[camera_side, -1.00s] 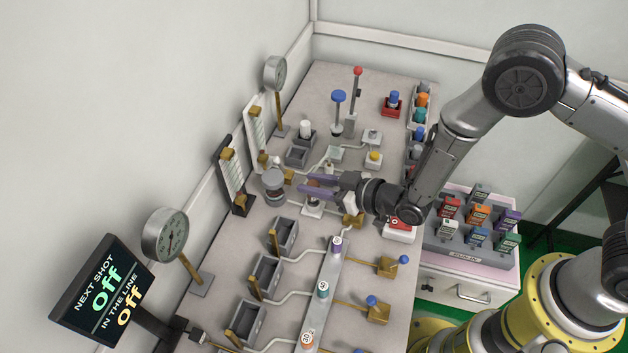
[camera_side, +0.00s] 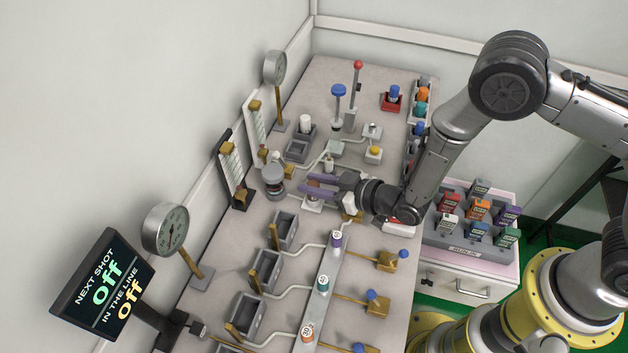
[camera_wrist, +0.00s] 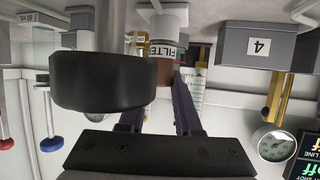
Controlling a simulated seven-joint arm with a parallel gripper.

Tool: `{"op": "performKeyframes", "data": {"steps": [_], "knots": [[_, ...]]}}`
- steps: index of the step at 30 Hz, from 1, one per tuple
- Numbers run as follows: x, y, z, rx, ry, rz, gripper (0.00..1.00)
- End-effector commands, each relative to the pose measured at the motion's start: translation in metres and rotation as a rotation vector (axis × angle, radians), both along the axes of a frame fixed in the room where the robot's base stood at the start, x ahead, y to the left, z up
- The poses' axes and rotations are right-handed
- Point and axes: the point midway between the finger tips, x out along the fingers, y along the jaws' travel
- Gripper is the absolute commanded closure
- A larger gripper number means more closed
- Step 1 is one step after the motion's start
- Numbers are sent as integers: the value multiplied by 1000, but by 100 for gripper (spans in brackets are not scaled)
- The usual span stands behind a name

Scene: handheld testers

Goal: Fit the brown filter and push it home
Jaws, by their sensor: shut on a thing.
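The brown filter (camera_wrist: 164,70) shows between my gripper's purple fingers (camera_wrist: 167,105) in the wrist view, with a white band lettered "FILTE". My gripper is shut on it. In the side view my gripper (camera_side: 318,187) is low over the middle of the bench, and the brown filter (camera_side: 315,184) shows only as a small patch between the fingers. A pale block (camera_side: 313,206) lies just below the fingers. I cannot tell how deep the filter sits in anything.
A black cap on a grey stem (camera_wrist: 105,82) stands close beside the filter in the wrist view. A silver cylinder (camera_side: 273,180) stands left of my fingers. Grey trays (camera_side: 266,272), gauges (camera_side: 166,229) and a red-knobbed lever (camera_side: 357,66) surround them. The screen (camera_side: 113,283) reads "Off" twice.

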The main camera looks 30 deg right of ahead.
Motion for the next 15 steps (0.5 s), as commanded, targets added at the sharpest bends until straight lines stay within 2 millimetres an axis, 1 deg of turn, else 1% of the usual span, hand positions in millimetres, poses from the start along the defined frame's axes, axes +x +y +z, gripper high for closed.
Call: {"op": "performKeyframes", "data": {"steps": [3, 9, 10, 14, 15], "knots": [[0, 0, -3, -1, 2, 0, 100], [0, 0, -3, 0, 1, 0, 100], [0, 0, -3, 0, 1, 0, 66], [0, 0, -3, 0, 1, 0, 42], [0, 0, -3, 0, 1, 0, 35]]}}
